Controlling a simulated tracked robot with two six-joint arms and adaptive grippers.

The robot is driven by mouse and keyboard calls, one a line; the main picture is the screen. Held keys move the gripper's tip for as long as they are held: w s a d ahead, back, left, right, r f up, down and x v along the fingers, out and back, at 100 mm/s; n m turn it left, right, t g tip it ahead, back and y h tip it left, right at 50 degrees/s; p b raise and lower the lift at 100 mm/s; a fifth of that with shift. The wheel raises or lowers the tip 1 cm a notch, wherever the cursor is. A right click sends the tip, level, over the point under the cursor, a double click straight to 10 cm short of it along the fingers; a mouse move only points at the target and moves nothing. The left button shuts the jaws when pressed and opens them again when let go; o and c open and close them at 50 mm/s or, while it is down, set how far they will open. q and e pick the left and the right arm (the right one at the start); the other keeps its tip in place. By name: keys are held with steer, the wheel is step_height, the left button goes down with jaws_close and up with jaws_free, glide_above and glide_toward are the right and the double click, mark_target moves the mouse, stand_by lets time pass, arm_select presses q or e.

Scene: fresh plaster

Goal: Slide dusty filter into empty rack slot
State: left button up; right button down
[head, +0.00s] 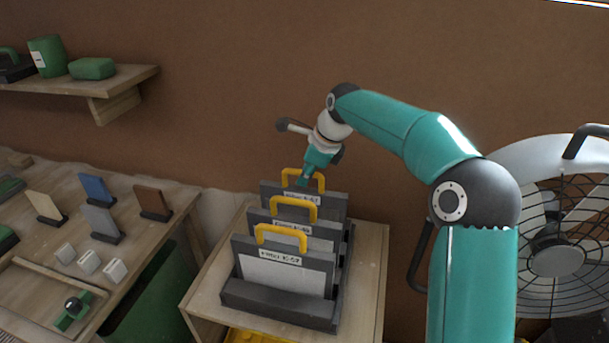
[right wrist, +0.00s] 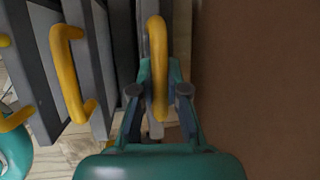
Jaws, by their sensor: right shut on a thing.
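A dark grey rack (head: 275,308) stands on a wooden stand and holds filters upright in a row, each with a yellow handle and a white label. The front filter (head: 285,268) and middle filter (head: 292,228) stand nearer. The rear filter (head: 325,203) is upright behind them, its lower part hidden. My right gripper (head: 303,181) is at the rear filter's yellow handle. In the right wrist view my fingers (right wrist: 159,92) are shut on either side of that handle (right wrist: 156,45). Whether the rear filter is fully seated cannot be seen. My left gripper is not in view.
The wooden stand (head: 372,265) has bare top beside the rack. A workbench (head: 150,225) with small upright plates and pale blocks is at left. A shelf (head: 125,80) hangs above it. A large fan (head: 555,255) stands at right. The brown wall is close behind the rack.

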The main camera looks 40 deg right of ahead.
steer(key=shift+f, duration=0.15)
steer(key=shift+f+b, duration=0.35)
steer(key=shift+f, duration=0.05)
steer(key=c, duration=1.1)
jaws_free()
steer(key=v, duration=1.2)
steer(key=shift+f, duration=0.15)
